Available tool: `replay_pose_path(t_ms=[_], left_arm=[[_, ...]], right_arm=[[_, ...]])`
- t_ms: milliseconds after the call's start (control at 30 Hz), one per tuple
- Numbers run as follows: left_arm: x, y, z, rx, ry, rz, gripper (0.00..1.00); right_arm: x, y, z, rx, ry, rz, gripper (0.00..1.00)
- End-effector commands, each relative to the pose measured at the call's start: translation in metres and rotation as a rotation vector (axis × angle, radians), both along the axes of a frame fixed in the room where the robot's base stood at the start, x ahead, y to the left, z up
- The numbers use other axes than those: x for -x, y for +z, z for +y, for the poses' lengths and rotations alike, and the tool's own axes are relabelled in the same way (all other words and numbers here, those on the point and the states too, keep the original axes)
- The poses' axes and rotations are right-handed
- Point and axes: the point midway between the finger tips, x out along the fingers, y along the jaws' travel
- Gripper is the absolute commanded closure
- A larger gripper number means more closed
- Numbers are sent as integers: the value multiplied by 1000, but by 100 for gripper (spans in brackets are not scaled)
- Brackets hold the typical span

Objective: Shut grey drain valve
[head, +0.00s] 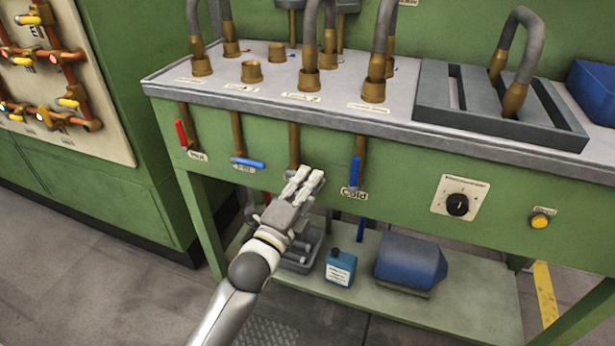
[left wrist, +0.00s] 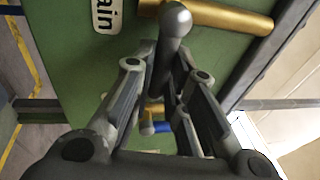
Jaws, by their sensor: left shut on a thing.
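The grey drain valve sits on the green front panel, under a vertical brass pipe (head: 294,142). In the head view my left gripper (head: 307,176) covers its handle. In the left wrist view the grey handle (left wrist: 174,20), with a rounded end, lies between the two fingers in front of the brass pipe (left wrist: 225,15). My left gripper (left wrist: 168,65) is shut on this handle. Part of a label ending in "ain" (left wrist: 108,14) shows beside it. The handle's exact angle is hard to tell. My right gripper is not in view.
A red valve handle (head: 181,134) and a blue one (head: 248,163) are to the left, and a blue upright handle (head: 355,171) to the right. A black knob (head: 457,205) is farther right. A blue bottle (head: 340,267) and a blue motor-like body (head: 408,259) stand on the lower shelf.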

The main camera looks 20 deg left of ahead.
Motion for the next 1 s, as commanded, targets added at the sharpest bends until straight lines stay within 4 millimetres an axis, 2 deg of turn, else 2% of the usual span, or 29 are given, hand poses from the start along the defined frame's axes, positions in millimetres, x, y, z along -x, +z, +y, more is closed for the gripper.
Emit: replay_pose_path(t_ms=[300, 333, 500, 833, 1000], left_arm=[[0, -1, -1, -9, 0, 1, 100], [0, -1, -1, -9, 0, 1, 84], [0, -1, 0, -8, 0, 1, 64], [1, -1, 0, -6, 0, 0, 64], [15, -5, 2, -9, 1, 3, 64]], right_arm=[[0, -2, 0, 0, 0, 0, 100], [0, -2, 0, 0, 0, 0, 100], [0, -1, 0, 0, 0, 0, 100], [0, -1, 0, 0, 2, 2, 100], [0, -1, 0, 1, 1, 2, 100]])
